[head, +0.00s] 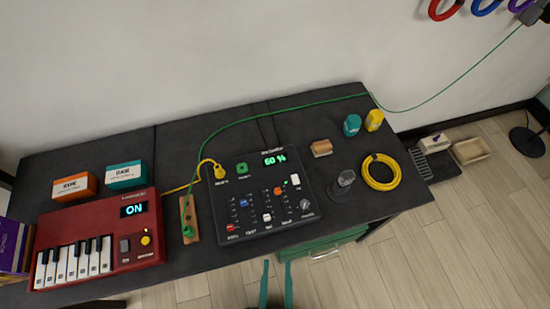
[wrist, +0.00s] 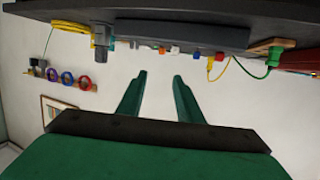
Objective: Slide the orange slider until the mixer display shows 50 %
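The mixer (head: 262,190) is a dark box on the bench, and its display (head: 275,159) reads 60 %. The orange slider (head: 278,191) sits in the upper part of its slot, right of the white (head: 267,217), blue (head: 243,203) and red (head: 231,227) sliders. My gripper (head: 276,268) has green fingers and is in front of the bench edge, below the mixer in the head view, apart from it. In the wrist view my gripper (wrist: 160,75) is open, with nothing between the fingers. The mixer (wrist: 190,36) appears there upside down, with small slider caps along its edge.
A red keyboard (head: 97,243) reading ON stands at left. A yellow cable (head: 190,186) and a green cable (head: 260,113) plug in near the mixer. A grey knob (head: 305,205) is right of the sliders.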

